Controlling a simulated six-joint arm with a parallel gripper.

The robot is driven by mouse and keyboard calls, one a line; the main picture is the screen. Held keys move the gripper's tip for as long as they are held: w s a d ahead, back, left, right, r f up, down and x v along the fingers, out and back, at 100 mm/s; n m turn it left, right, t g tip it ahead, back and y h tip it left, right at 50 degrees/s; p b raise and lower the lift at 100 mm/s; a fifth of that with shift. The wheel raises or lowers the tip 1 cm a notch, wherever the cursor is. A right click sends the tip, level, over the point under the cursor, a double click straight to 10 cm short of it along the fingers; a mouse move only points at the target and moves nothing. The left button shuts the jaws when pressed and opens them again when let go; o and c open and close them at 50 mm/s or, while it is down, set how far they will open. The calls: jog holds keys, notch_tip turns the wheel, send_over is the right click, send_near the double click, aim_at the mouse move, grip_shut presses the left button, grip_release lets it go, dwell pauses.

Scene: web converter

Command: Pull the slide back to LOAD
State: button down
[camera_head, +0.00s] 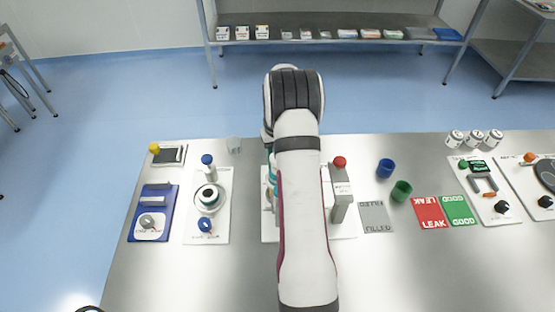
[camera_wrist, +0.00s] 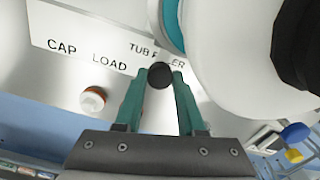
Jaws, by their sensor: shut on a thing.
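In the wrist view, my gripper (camera_wrist: 161,84) has its two green fingers closed on a small round black knob (camera_wrist: 159,73), which I take to be the handle of the slide. The knob sits at the edge of a white label plate (camera_wrist: 82,42) that reads CAP, LOAD and TUB FILLER, partly covered. The slide's body and its track cannot be made out. In the head view, my arm covers the middle of the tub filler station, of which the white base plate (camera_head: 346,226) shows at the side. My gripper and the knob are hidden there.
A large white rounded body with a teal ring (camera_wrist: 172,27) is close by my fingers. A white and orange round part (camera_wrist: 93,99) lies to the left. In the head view, a red-knobbed grey post (camera_head: 341,190) stands just right of my arm, near blue (camera_head: 385,168) and green cups (camera_head: 401,191).

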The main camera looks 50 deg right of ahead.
jog(key=s+d, duration=0.5)
jog(key=shift+s+d, duration=0.15)
jog(key=shift+d, duration=0.05)
jog(key=c, duration=0.5)
grip_release()
notch_tip(320, 180, up, 16)
jog(key=shift+f, duration=0.1)
